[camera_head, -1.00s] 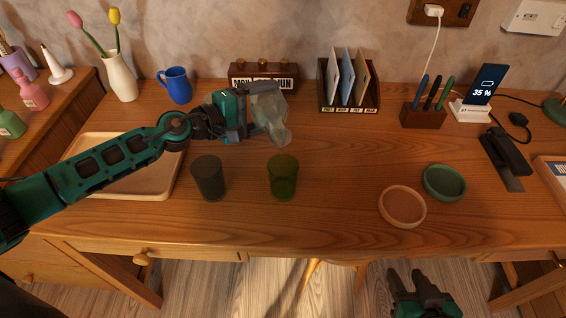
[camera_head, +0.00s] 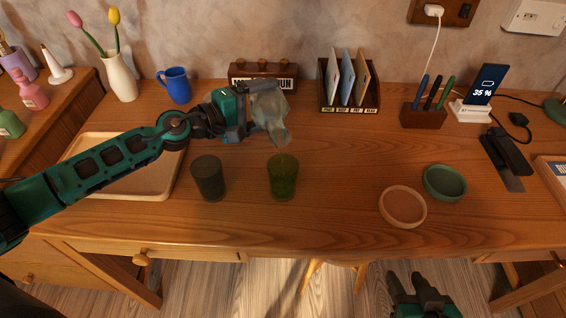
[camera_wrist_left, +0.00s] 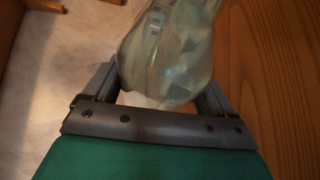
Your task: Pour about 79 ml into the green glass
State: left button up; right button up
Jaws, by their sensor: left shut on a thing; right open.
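A green glass (camera_head: 283,178) stands upright on the desk, with a dark grey glass (camera_head: 208,178) to its left. My left gripper (camera_head: 254,118) is shut on a clear see-through vessel (camera_head: 270,112), held tilted above and behind the green glass, its lower end toward the glass. The vessel also fills the gap between the fingers in the left wrist view (camera_wrist_left: 168,50). I cannot tell how much liquid is in the vessel or in the green glass. My right gripper (camera_head: 421,284) is open and empty, low in front of the desk edge.
A wooden tray (camera_head: 150,188) lies under my left arm. A blue jug (camera_head: 175,85) and a white vase (camera_head: 120,76) stand at the back left. A letter rack (camera_head: 350,100) is behind. Two round dishes, pink (camera_head: 402,207) and green (camera_head: 444,182), lie to the right.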

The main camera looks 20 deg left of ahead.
pick_arm(q)
jog(key=shift+r, duration=0.3)
jog(key=shift+r, duration=0.1)
pick_arm(e)
jog(key=shift+w+a, duration=0.1)
jog(key=shift+w, duration=0.05)
dwell(0.5)
pick_arm(q)
jog(key=shift+w+f+n+g+p, duration=0.2)
jog(key=shift+f+n+p, duration=0.15)
jog(key=shift+f, duration=0.3)
jog(key=shift+w+f+n+g+p, duration=0.1)
jog(key=shift+f+n+g+p, duration=0.1)
jog(key=shift+f+n, duration=0.35)
jog(key=shift+f, duration=0.1)
jog(key=shift+s+n+g+p, duration=0.15)
jog(key=shift+n+g+p, duration=0.2)
jog(key=shift+p, duration=0.3)
jog(key=shift+s+d+f+n, duration=0.1)
jog(key=shift+f+n, duration=0.1)
jog(key=shift+n, duration=0.05)
pick_arm(e)
jog(key=shift+s+d+r, duration=0.3)
jog(key=shift+s+d, duration=0.2)
jog(key=shift+d, duration=0.15)
jog(key=shift+w+r, duration=0.15)
jog(key=shift+r, duration=0.1)
